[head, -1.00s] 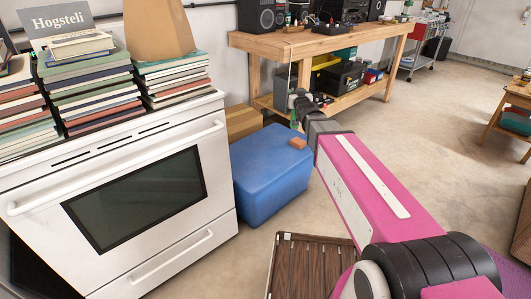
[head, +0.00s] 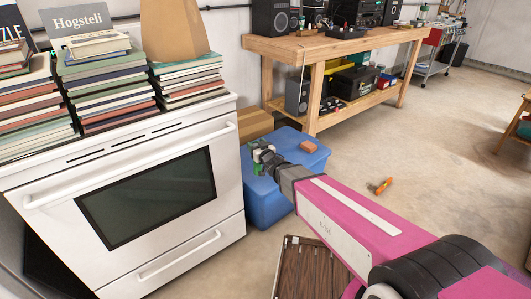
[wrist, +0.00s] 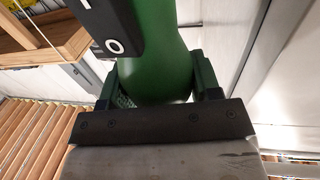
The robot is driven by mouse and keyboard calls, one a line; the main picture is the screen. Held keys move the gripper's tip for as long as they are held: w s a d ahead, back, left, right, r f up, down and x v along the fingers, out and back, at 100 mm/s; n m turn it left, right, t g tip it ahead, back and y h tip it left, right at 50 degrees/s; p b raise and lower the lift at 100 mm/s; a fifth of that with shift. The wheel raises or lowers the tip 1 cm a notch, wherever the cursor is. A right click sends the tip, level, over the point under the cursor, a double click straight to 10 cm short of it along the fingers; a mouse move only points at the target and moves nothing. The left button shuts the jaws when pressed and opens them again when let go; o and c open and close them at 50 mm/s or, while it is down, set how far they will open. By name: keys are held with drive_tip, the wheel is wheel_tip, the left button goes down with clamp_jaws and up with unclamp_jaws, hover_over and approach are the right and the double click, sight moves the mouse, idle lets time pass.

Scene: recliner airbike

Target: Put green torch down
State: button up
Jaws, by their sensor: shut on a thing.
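The green torch (wrist: 160,60) fills the upper middle of the wrist view, with a black side part bearing a white-ringed button. My gripper (wrist: 155,88) is shut on it, one dark finger on each side. In the head view my gripper (head: 262,156) appears in front of the blue box (head: 262,205), near the oven's right side. A small green bit of the torch (head: 258,169) shows there, mostly hidden by the gripper. I cannot tell whether the torch touches the box.
A reddish-brown block (head: 308,146) lies on the blue box top. The white oven (head: 160,215) carries stacks of books (head: 105,85). A wooden workbench (head: 330,45) stands behind. An orange item (head: 383,186) lies on the otherwise open floor. A slatted wooden piece (head: 310,270) is low in front.

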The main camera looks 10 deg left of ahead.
drive_tip(key=w+a+f, duration=0.1)
drive_tip(key=w+f, duration=0.9)
drive_tip(key=shift+w+a, duration=0.15)
drive_tip(key=shift+a, duration=0.15)
drive_tip(key=shift+f, duration=0.2)
drive_tip(key=o, duration=1.3)
drive_tip(key=shift+r, duration=0.1)
